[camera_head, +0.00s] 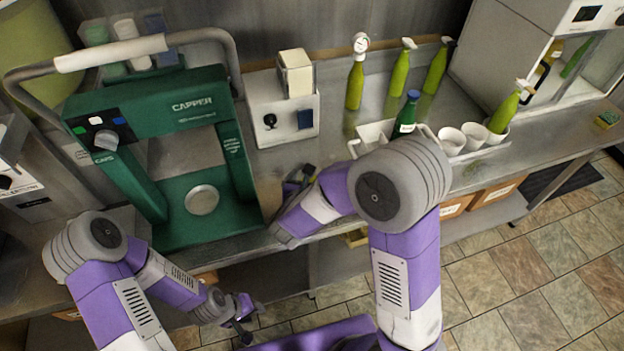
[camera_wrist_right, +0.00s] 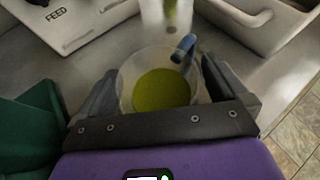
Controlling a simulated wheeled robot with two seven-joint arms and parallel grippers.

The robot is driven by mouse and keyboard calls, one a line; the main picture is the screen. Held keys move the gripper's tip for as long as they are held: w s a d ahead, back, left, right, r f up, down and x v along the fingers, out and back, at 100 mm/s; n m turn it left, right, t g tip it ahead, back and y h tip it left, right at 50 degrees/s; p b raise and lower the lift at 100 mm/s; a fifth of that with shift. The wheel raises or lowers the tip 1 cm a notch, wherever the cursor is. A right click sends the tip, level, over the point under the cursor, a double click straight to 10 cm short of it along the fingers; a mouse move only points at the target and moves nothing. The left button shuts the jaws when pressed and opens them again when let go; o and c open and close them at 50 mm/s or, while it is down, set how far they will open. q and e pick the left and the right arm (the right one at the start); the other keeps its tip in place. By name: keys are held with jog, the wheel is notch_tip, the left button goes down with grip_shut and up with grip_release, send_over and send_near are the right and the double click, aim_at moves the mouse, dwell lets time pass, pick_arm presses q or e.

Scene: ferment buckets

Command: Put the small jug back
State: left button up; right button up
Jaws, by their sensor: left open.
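The small jug (camera_wrist_right: 160,92) shows in the right wrist view. It is clear, holds green liquid, and has a blue-grey piece at its far rim. In the head view the jug cannot be made out at the gripper. My left gripper (camera_head: 244,318) is open and empty, low in front of the counter.
The green capper (camera_head: 185,112) stands left of my right gripper, the white box (camera_head: 283,112) behind it. Green spray bottles (camera_head: 399,76) stand behind.

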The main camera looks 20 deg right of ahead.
jog(key=shift+r, duration=0.1)
jog(key=shift+s+a+r+p, duration=0.15)
jog(key=shift+s+r+p, duration=0.05)
jog(key=shift+r+p, duration=0.1)
jog(key=p+v, duration=0.1)
jog(key=v, duration=1)
jog(key=shift+s+p, duration=0.2)
jog(key=shift+p, duration=0.2)
